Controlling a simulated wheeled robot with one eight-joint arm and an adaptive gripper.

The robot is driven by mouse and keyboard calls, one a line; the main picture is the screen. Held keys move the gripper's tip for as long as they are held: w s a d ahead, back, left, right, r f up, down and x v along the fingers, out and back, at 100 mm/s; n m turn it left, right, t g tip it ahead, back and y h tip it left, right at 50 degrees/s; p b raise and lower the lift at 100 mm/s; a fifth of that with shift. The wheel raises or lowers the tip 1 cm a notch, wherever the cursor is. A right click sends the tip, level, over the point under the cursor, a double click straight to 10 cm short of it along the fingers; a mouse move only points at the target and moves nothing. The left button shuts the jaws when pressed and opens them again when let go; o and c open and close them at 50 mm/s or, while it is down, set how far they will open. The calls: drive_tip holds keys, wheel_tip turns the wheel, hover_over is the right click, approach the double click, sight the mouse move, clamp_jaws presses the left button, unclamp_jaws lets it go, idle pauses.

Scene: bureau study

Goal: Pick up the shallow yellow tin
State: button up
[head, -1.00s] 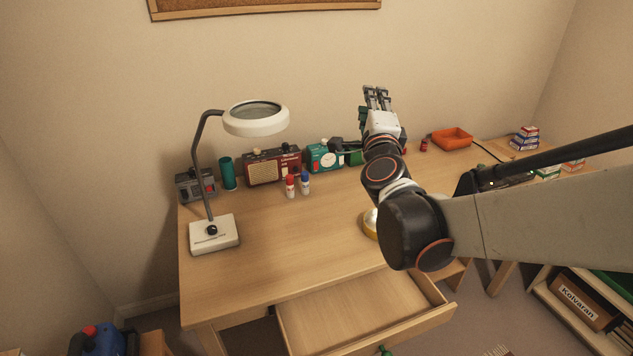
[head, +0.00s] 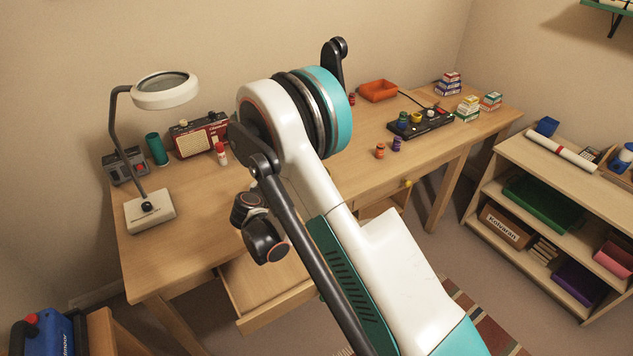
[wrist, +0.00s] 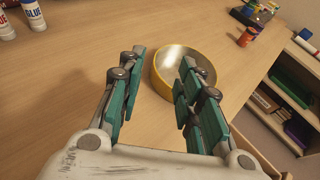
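The shallow yellow tin (wrist: 159,80) is round and open-topped, with a bare silver inside. It sits on the wooden desk in the wrist view, just beyond my fingertips and toward the right. My gripper (wrist: 163,66) is open and empty, its two teal-padded fingers apart. The right finger overlaps the tin's near right part and hides some of its wall. I cannot tell whether the finger touches it. In the head view my arm covers the tin and my gripper.
Glue bottles (wrist: 34,14) stand at the wrist view's upper left. A small orange jar (wrist: 247,37) stands right of the tin. A desk lamp (head: 150,211) stands at the desk's left, an open drawer (head: 262,290) juts out front, and shelves (head: 560,190) stand right.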

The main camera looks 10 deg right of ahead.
drive_tip(key=shift+s+f, duration=0.1)
drive_tip(key=shift+f, duration=0.6)
drive_tip(key=shift+d+f, duration=0.1)
drive_tip(key=shift+f, duration=0.25)
drive_tip(key=b+x, duration=0.2)
drive_tip(key=x, duration=0.6)
drive_tip(key=b+x, duration=0.2)
drive_tip(key=x, duration=0.3)
drive_tip(key=shift+d+f+b, duration=0.15)
drive_tip(key=shift+f+b, duration=0.1)
drive_tip(key=shift+b, duration=0.05)
clamp_jaws()
